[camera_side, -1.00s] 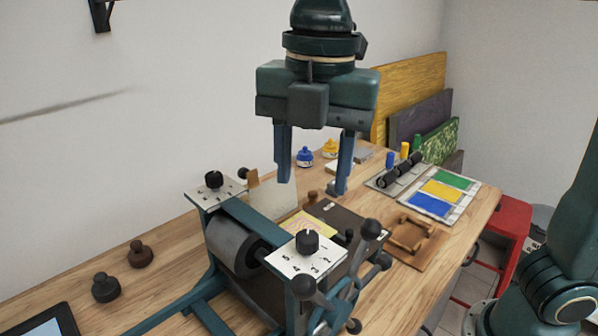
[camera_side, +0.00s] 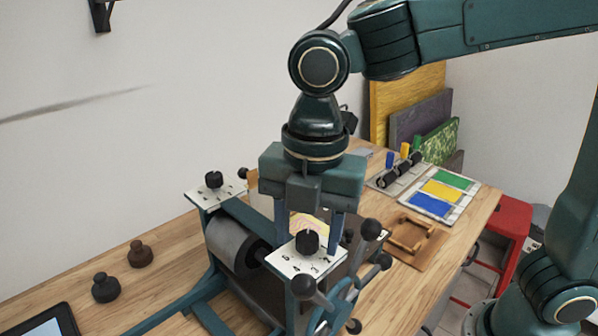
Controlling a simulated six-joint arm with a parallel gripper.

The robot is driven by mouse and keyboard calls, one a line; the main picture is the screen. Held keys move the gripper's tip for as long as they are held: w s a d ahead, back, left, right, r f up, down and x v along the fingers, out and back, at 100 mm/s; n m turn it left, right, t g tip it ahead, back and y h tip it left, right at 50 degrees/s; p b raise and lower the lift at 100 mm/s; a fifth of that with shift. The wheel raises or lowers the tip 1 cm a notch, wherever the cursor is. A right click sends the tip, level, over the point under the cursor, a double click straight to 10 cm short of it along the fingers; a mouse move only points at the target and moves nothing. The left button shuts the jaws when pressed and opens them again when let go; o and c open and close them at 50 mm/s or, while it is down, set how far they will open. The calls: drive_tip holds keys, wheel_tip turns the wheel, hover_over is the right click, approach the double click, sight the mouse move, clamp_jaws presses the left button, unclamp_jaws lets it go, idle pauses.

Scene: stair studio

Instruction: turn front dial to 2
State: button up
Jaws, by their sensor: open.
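The front dial is a black knob (camera_side: 307,242) on a white plate (camera_side: 290,263) with printed numbers, on the near end of the teal press. Its pointer setting is too small to read. My gripper (camera_side: 307,243) is open, pointing down, with one blue finger on each side of the front dial. I cannot tell whether the fingers touch the knob. The finger on the right covers part of the plate's numbers. A second black dial (camera_side: 213,180) sits on a similar white plate at the far end of the press.
The press has a grey roller (camera_side: 232,246) and a spoked wheel with black knobs (camera_side: 371,229) close to my gripper on the right. Two dark knobbed weights (camera_side: 139,254) stand on the wooden table at left. Ink pads (camera_side: 441,191) and a wooden frame (camera_side: 415,233) lie at right.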

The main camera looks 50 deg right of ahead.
drive_tip(key=c, duration=1)
drive_tip(key=shift+m, duration=0.4)
drive_tip(key=m, duration=0.9)
drive_tip(key=shift+a, duration=0.1)
drive_tip(key=m, duration=0.5)
drive_tip(key=shift+m+h, duration=0.3)
drive_tip(key=shift+m, duration=2.2)
